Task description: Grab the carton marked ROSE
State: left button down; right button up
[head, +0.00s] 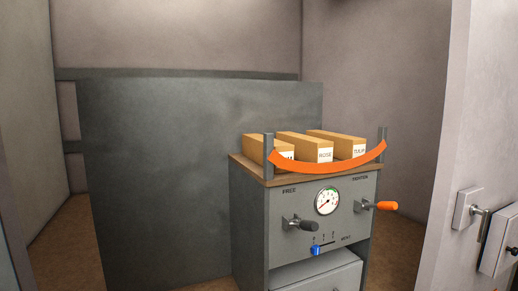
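The carton marked ROSE (306,145) is a tan box with a white label on its front end. It stands in the middle of a row of three cartons on the wooden top (245,163) of a grey cabinet. The TULIP carton (337,140) is to its right. Another carton (259,143) is to its left, its label partly hidden by a grey post and an orange strap. The orange strap (330,168) sags across the front of the row between two posts, just below the ROSE label. Neither of my grippers is in view.
The cabinet front has a dial (327,201), a dark-gripped lever (302,224), an orange-handled lever (380,206) marked near TIGHTEN, and a blue slider (316,250). A large dark grey panel (165,170) stands left of the cabinet. A wall with a handle (480,211) is at right.

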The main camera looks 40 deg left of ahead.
aim_at(308, 149)
jog(key=u, duration=0.9)
jog(key=i, duration=0.45)
